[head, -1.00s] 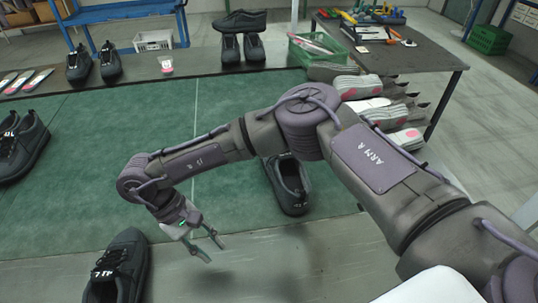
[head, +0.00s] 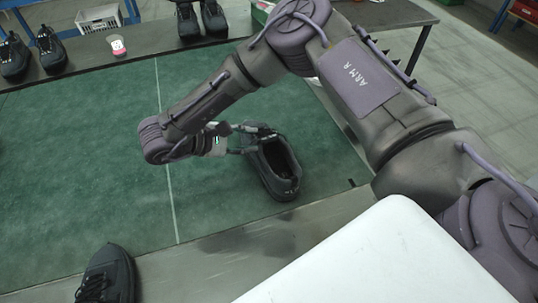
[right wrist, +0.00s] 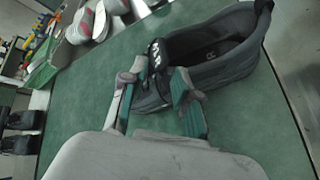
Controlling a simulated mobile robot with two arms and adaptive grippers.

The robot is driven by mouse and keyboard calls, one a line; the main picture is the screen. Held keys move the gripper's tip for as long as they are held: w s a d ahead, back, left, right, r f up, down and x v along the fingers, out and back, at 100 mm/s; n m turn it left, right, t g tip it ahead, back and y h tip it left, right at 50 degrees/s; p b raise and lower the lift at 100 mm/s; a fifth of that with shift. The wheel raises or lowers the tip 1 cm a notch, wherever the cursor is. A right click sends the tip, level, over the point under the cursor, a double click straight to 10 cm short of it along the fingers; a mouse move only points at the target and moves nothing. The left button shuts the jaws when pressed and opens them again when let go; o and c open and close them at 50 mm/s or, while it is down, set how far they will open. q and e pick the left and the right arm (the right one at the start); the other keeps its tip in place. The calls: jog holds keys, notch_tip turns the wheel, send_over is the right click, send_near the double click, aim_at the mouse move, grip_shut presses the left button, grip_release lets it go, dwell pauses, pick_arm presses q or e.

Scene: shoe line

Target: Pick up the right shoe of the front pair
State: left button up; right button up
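A black shoe (head: 280,172) stands upright on the green mat (head: 110,160), its heel toward me and its toe away. It also shows in the right wrist view (right wrist: 215,50), with white marks on the tongue and a dark opening. My right gripper (head: 242,139) is at the toe end, coming from the left. In the right wrist view its two fingers (right wrist: 157,100) are spread, with the shoe's toe in the gap between them; firm contact cannot be told. Another black shoe (head: 107,275) lies at the front left. My left gripper is out of view.
Several black shoes (head: 47,48) stand on the dark strip at the back, beside a pink-and-white item (head: 117,46). A white basket (head: 100,20) is behind. A grey metal edge (head: 235,243) borders the mat.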

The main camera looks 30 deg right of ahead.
aim_at(265, 139)
jog(key=p+x, duration=0.1)
jog(key=x, duration=0.4)
jog(key=shift+s+d+f, duration=0.1)
jog(key=shift+s+d, duration=0.05)
grip_shut()
